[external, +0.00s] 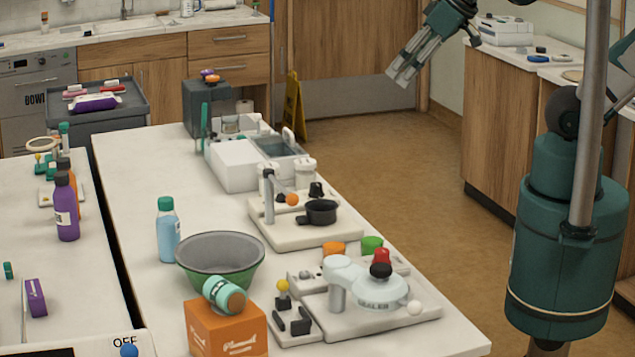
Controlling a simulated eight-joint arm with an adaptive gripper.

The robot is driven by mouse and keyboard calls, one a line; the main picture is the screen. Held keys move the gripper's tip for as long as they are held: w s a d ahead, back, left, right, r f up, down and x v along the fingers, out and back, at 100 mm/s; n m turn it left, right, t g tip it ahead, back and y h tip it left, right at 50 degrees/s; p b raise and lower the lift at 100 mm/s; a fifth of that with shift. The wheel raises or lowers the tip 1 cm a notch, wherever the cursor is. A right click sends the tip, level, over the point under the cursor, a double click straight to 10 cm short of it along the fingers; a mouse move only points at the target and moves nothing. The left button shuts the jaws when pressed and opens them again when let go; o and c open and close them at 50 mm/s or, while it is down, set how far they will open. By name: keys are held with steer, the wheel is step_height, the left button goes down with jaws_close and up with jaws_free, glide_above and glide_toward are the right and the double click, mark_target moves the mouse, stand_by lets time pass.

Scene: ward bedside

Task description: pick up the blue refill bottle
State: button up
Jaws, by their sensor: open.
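A light-blue bottle with a green cap (168,232) stands upright on the white table, left of the green bowl. It looks like the blue refill bottle. My gripper (397,78) is at the top of the external view, open and empty. It hangs in the air, well above and to the right of the bottle, far from it. Nothing hides the bottle except that its lower right side is close to the bowl's rim.
The green bowl (220,262) and an orange box (226,328) stand near the bottle. A sealer device (375,290), a board with a black pan (321,212) and a white unit (236,165) fill the table's right side.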

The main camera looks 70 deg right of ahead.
steer(key=shift+w, duration=0.1)
stand_by(0.3)
steer(key=w+a+r+n+g, duration=0.25)
steer(key=w+a+n, duration=0.3)
steer(key=w, duration=0.75)
steer(key=n+g, duration=0.3)
steer(key=n, duration=0.6)
glide_above(165, 199)
steer(key=s+d, duration=0.6)
steer(key=d, duration=0.6)
step_height(165, 199, down, 13)
steer(key=w+a+f+n, duration=0.1)
steer(key=w+a+f, duration=0.1)
steer(key=a+f, duration=0.2)
steer(key=w+a+f+n+g, duration=0.1)
steer(key=a+f, duration=0.2)
steer(key=f, duration=0.2)
steer(key=w+a+f+n, duration=0.2)
steer(key=a+f, duration=0.2)
steer(key=f, duration=0.1)
steer(key=shift+w+a+f+g+b, duration=0.2)
steer(key=shift+w+a+g+b, duration=0.1)
steer(key=shift+w+g+b, duration=0.1)
steer(key=shift+a+f, duration=0.3)
steer(key=shift+f, duration=0.1)
steer(key=shift+f, duration=0.1)
